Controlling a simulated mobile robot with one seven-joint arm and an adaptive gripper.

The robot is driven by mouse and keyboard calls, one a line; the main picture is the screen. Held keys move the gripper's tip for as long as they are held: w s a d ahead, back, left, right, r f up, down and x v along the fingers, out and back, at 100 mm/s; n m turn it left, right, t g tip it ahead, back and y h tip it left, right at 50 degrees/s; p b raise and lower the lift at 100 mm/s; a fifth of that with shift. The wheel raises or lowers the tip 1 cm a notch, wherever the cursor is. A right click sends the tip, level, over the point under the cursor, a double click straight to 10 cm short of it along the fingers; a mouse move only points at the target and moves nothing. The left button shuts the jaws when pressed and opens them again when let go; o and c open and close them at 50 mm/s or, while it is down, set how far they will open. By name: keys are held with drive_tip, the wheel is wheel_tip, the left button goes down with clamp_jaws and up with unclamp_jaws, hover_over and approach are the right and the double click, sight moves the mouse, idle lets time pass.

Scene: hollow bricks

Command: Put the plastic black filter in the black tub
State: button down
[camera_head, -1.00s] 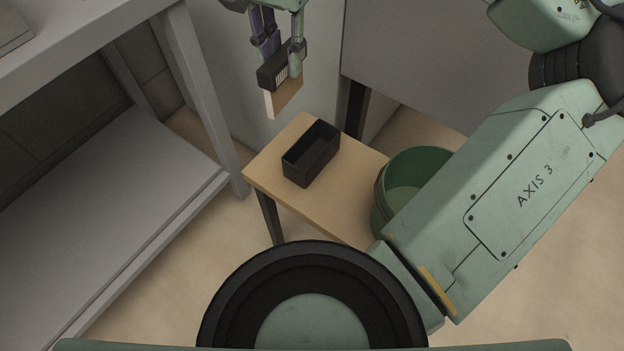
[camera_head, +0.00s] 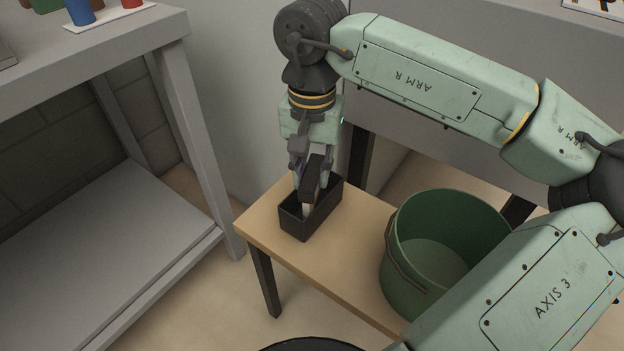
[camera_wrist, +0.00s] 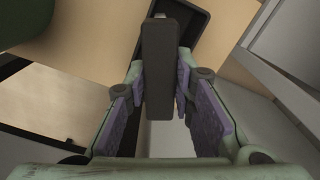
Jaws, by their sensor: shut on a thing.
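The black filter (camera_head: 312,178) is a dark slab with a paler lower part. My gripper (camera_head: 309,172) is shut on it and points down, holding it over the black tub. The tub (camera_head: 297,223) is an open rectangular box on the small wooden table. The filter's lower end overlaps the tub's opening; I cannot tell how deep it reaches. In the wrist view the filter (camera_wrist: 158,70) stands between the pads of my gripper (camera_wrist: 157,95) and hides part of the tub (camera_wrist: 196,22) behind it.
A green bucket (camera_head: 398,255) stands to the right of the tub. The wooden table (camera_head: 350,245) is bare between them. A grey shelf unit (camera_head: 190,120) stands to the left, with a blue and a red item on top. A grey wall or panel is behind.

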drive_tip(key=shift+f, duration=0.9)
drive_tip(key=shift+f, duration=0.1)
drive_tip(key=c, duration=1.4)
unclamp_jaws()
drive_tip(key=shift+o, duration=0.2)
wheel_tip(320, 180, up, 12)
drive_tip(key=p, duration=0.2)
